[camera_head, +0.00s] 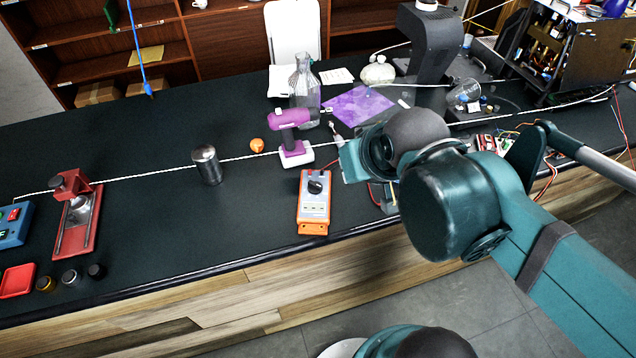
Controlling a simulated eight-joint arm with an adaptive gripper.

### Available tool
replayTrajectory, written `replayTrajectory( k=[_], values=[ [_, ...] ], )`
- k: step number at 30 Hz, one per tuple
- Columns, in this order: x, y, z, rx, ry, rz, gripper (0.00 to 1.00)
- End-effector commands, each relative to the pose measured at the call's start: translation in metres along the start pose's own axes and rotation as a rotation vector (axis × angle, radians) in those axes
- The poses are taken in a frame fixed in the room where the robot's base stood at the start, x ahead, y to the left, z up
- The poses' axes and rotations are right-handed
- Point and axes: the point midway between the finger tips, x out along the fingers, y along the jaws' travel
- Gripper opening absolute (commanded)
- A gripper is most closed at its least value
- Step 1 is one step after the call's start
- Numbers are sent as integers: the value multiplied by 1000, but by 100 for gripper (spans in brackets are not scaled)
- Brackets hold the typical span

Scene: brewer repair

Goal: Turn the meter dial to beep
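The orange and grey meter (313,212) lies face up near the front edge of the dark counter, in the middle of the head view. Its round black dial (315,187) is near the top of its face, above a row of sockets. The dial's exact setting is too small to read. My gripper (352,162) is at the end of my teal arm, just right of the meter's top end and apparently above the counter. Its fingers cannot be made out, so whether it is open or shut is unclear. I see no contact with the dial.
A purple drill (290,130) and a glass bottle (304,88) stand behind the meter. A dark metal canister (207,165) and an orange ball (257,145) are to its left. A white rope (130,180) crosses the counter. The counter directly left of the meter is clear.

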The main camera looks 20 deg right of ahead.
Motion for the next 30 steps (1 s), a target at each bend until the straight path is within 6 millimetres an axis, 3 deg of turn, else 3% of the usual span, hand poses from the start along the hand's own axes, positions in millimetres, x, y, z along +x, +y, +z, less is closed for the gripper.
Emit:
replayTrajectory(
  k=[13,30],
  values=[
    [4,3,-20,89,-75,-2,0],
    [27,11,-57,301,-258,10,0]
  ],
)
